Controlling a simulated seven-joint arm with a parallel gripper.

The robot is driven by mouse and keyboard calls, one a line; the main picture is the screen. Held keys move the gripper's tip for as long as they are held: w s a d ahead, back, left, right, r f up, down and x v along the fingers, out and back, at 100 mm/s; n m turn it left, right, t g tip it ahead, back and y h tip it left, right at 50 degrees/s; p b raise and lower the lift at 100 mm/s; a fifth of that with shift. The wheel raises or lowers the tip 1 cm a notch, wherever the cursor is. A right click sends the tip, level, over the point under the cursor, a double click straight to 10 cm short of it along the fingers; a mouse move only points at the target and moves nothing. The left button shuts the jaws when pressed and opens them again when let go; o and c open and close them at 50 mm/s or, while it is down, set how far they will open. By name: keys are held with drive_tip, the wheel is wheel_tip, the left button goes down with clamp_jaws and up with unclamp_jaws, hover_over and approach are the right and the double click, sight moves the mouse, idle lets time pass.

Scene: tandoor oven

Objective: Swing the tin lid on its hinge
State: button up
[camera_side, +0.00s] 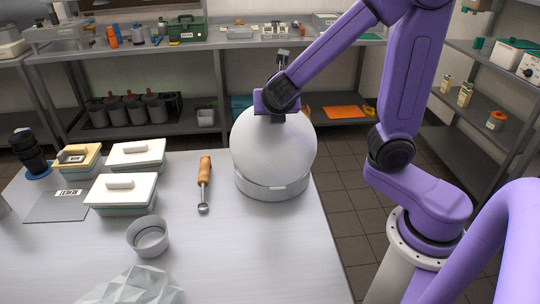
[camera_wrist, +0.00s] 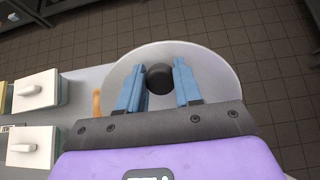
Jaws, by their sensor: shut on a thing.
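The tin (camera_side: 272,189) is a low, pale round base at the right edge of the steel table. The side view does not clearly show how far the lid is open, and no hinge shows. My gripper (camera_side: 278,116) is at the top of the dome. In the wrist view my gripper (camera_wrist: 159,88) has its blue fingers on either side of a dark round knob (camera_wrist: 159,77) on the lid, shut on it. The finger contact is hidden in the side view.
A wooden-handled tool (camera_side: 204,182) lies left of the tin. A small grey bowl (camera_side: 148,237) and several lidded boxes (camera_side: 122,191) stand farther left. A crumpled pale cloth-like thing (camera_side: 133,288) is at the front. The table (camera_side: 255,255) in front of the tin is clear.

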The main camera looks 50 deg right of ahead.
sight(274, 140)
drive_tip(key=shift+s+a+r, duration=0.1)
drive_tip(key=shift+a+r, duration=0.05)
drive_tip(key=shift+r, duration=0.05)
drive_tip(key=shift+v, duration=1.4)
drive_tip(key=shift+f, duration=0.1)
drive_tip(key=shift+s+a+r, duration=0.3)
drive_tip(key=shift+s+a, duration=0.25)
drive_tip(key=shift+s+a+r, duration=0.3)
drive_tip(key=shift+s+a, duration=0.2)
drive_tip(key=shift+s+a+r, duration=0.15)
drive_tip(key=shift+s+a, duration=0.4)
drive_tip(key=shift+s+a+r, duration=0.2)
drive_tip(key=shift+s+a, duration=0.3)
